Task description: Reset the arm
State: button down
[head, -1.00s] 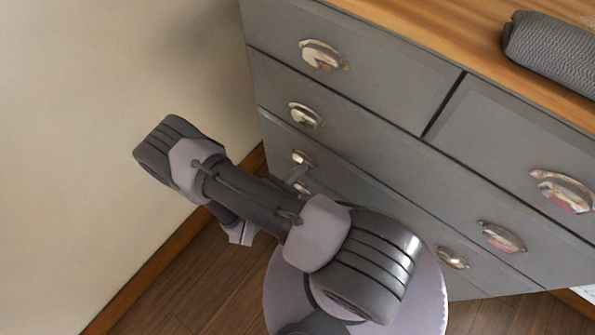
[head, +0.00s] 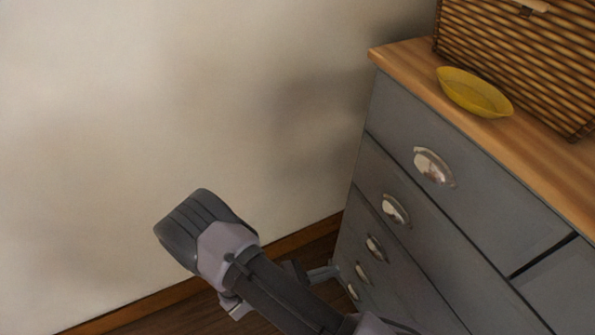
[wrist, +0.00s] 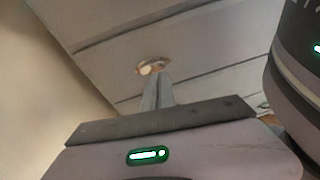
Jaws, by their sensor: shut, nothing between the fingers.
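My arm reaches up from the bottom of the head view, its dark elbow toward the wall. My gripper (head: 325,273) shows partly behind the arm, close to the lower drawers of the grey dresser (head: 400,262). In the wrist view my gripper's fingers (wrist: 157,90) are together with nothing between them. They point toward the dresser front, in line with a metal cup handle (wrist: 153,66). Whether they touch the dresser cannot be told.
A yellow bowl (head: 474,94) and a wicker basket (head: 530,45) stand on the dresser's wooden top (head: 405,51). The cream wall (head: 130,120) runs along the left, with a wooden baseboard (head: 120,318) below. Open space lies between arm and wall.

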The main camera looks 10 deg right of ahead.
jog(key=s+a+r+m+t+y, duration=0.1)
jog(key=s+r+m+y, duration=0.2)
jog(key=r+m+y, duration=0.5)
jog(key=s+a+r+m+y, duration=0.1)
jog(key=s+r+m+y, duration=0.2)
jog(key=r+m+y, duration=0.5)
notch_tip(320, 180, up, 22)
jog(key=m, duration=0.8)
jog(key=shift+a+m+t+y, duration=0.3)
jog(key=shift+a+t, duration=0.1)
jog(key=shift+s+f, duration=0.1)
